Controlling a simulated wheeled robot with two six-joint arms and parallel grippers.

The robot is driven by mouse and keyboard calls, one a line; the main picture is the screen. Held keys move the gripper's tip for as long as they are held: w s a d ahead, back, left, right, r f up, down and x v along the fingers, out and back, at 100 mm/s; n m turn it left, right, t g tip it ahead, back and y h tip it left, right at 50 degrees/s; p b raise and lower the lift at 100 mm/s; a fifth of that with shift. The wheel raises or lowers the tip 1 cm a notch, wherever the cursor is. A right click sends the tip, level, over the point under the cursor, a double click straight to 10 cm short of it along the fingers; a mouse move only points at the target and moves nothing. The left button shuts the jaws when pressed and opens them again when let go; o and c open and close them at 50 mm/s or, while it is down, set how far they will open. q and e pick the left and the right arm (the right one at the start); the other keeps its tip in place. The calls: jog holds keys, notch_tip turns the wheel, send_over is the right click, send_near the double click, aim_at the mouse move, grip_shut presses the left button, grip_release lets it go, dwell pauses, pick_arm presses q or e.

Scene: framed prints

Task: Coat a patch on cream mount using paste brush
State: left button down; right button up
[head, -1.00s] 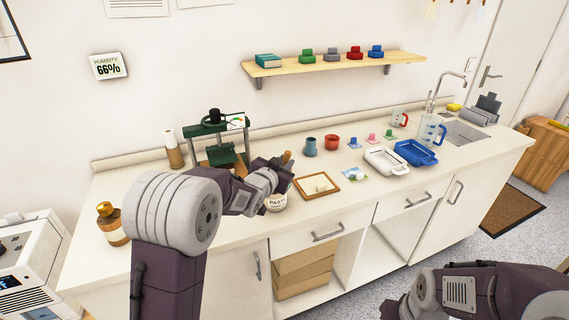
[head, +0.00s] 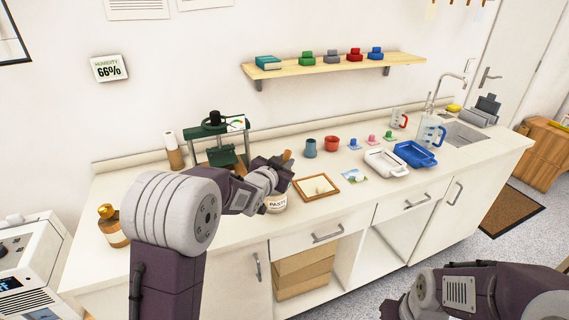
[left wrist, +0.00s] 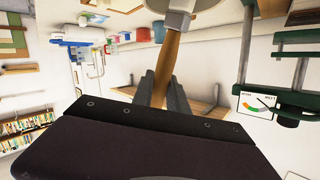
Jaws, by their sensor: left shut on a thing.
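The paste brush has a wooden handle (head: 287,155). My left gripper (head: 283,168) is shut on it, just above the white paste jar (head: 277,204). In the left wrist view the handle (left wrist: 168,60) runs between the fingers towards a pale rounded shape at the top edge. In the head view the bristles are hidden, and I cannot tell whether they are in the jar. The cream mount (head: 316,187) lies on the counter inside a wooden frame, right of the jar, with a small darker piece on it. My right gripper is out of view.
A green press (head: 218,155) stands behind the left arm. Blue and red cups (head: 331,143), a small picture (head: 354,176), white and blue trays (head: 415,153) and a jug (head: 430,132) are to the right. An amber bottle (head: 111,225) is at the left. The counter's front edge is clear.

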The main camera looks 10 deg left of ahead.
pick_arm(q)
notch_tip(320, 180, up, 6)
jog(key=p, duration=0.3)
jog(key=shift+f+p, duration=0.1)
jog(key=shift+p, duration=0.3)
jog(key=shift+f, duration=0.2)
